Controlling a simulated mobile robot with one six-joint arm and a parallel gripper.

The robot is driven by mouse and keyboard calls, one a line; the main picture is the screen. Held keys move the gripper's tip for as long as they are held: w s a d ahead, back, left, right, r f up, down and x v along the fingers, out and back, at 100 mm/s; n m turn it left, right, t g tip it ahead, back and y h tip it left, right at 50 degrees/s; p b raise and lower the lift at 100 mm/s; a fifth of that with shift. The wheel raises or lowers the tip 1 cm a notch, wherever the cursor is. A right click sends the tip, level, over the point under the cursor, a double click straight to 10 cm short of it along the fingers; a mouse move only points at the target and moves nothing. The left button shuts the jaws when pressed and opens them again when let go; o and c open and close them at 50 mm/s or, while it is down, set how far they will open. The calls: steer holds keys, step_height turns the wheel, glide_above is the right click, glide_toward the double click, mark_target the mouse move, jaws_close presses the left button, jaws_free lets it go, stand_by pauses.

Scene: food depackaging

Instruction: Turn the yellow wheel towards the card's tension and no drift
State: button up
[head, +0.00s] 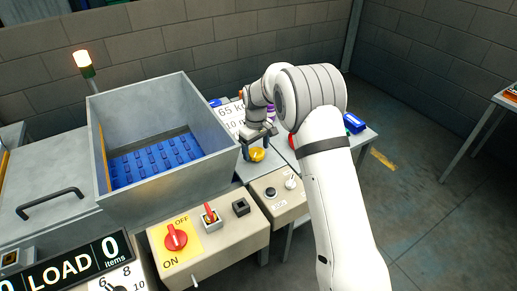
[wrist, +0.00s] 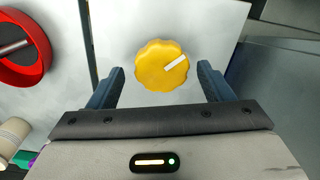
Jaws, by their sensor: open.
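The yellow wheel (wrist: 160,67) has a scalloped rim and a white pointer mark aimed to the upper right in the wrist view. In the head view the yellow wheel (head: 257,154) sits just below my gripper (head: 257,150). In the wrist view my gripper (wrist: 162,78) is open, with one blue-grey finger on each side of the wheel and a gap on both sides. The card (head: 231,116) stands behind, showing "65 k…" and "10 m…"; my arm hides part of its text.
A red round wheel (wrist: 22,48) is at the left in the wrist view. In the head view, a grey hopper (head: 160,195) with a blue floor stands left. A control box (head: 205,240) with a red ON/OFF knob (head: 176,237) is in front. A blue object (head: 354,123) lies right of my arm.

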mark_target(257, 151)
step_height(257, 151, up, 7)
steer(key=shift+r+b, duration=0.15)
steer(key=shift+b, duration=0.3)
steer(key=shift+d+r, duration=0.1)
steer(key=s+d+r+m+t, duration=0.1)
steer(key=s+d+r+m, duration=0.3)
steer(key=s+d+r, duration=0.9)
steer(key=s+d+f+m+t, duration=0.1)
steer(key=s+d, duration=0.3)
steer(key=s, duration=0.7)
steer(key=s+d+f+m+t, duration=0.1)
steer(key=s+d+m, duration=0.2)
steer(key=s, duration=0.8)
steer(key=shift+s+d+f+m, duration=0.3)
steer(key=shift+d+f+m, duration=0.05)
steer(key=shift+m, duration=0.25)
steer(key=shift+c, duration=0.4)
